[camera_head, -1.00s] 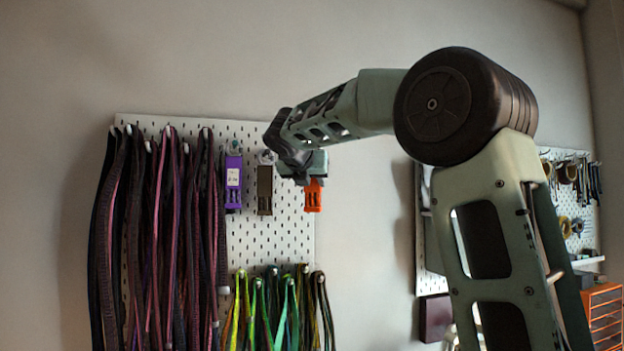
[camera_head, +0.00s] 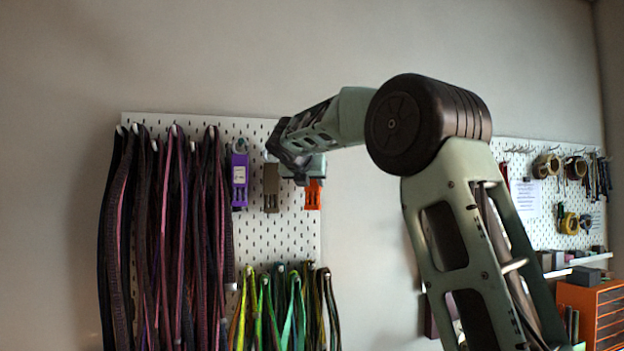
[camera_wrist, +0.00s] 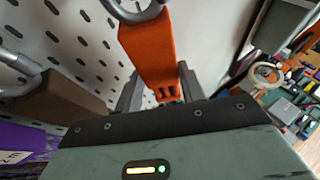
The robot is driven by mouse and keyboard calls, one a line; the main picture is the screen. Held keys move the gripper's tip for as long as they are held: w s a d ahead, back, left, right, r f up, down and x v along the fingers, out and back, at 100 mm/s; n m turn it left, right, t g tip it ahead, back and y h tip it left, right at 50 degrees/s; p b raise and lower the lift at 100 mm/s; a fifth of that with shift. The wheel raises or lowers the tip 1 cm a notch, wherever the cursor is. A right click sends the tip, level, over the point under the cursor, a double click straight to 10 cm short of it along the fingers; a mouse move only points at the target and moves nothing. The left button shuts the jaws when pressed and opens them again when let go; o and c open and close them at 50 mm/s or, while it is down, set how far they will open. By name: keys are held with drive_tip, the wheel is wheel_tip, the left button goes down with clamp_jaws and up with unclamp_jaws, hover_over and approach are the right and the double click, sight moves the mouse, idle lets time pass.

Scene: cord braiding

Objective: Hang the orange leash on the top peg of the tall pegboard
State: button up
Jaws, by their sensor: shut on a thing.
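The orange leash (camera_head: 313,195) shows as a flat orange piece just below my gripper (camera_head: 304,180), in front of the right edge of the tall white pegboard (camera_head: 221,128). In the wrist view the orange piece (camera_wrist: 150,52) runs between the two grey fingers of my gripper (camera_wrist: 160,93), which is shut on it. A grey ring (camera_wrist: 138,10) is at its upper end. I cannot tell whether that ring is on a peg. The board's perforated face (camera_wrist: 75,40) is close by. My wrist hides the leash's upper part in the head view.
A purple piece (camera_head: 239,185) and a brown piece (camera_head: 271,190) hang left of the orange one. Dark purple straps (camera_head: 165,230) fill the board's left side. Green and yellow straps (camera_head: 285,305) hang below. A second pegboard (camera_head: 530,215) and an orange drawer cabinet (camera_head: 590,305) stand right.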

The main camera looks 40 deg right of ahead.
drive_tip(key=shift+w+d+f+p, duration=0.15)
drive_tip(key=shift+w+d+p, duration=0.1)
drive_tip(key=shift+w, duration=0.25)
drive_tip(key=shift+w+d+f+p, duration=0.1)
drive_tip(key=shift+w+d+p, duration=0.15)
drive_tip(key=shift+w, duration=0.2)
drive_tip(key=shift+w+f, duration=0.1)
drive_tip(key=shift+f, duration=0.2)
drive_tip(key=o, duration=1.3)
drive_tip(key=shift+c, duration=0.2)
drive_tip(key=b+v, duration=0.5)
drive_tip(key=v, duration=1.2)
drive_tip(key=shift+r, duration=0.15)
drive_tip(key=shift+a, duration=0.1)
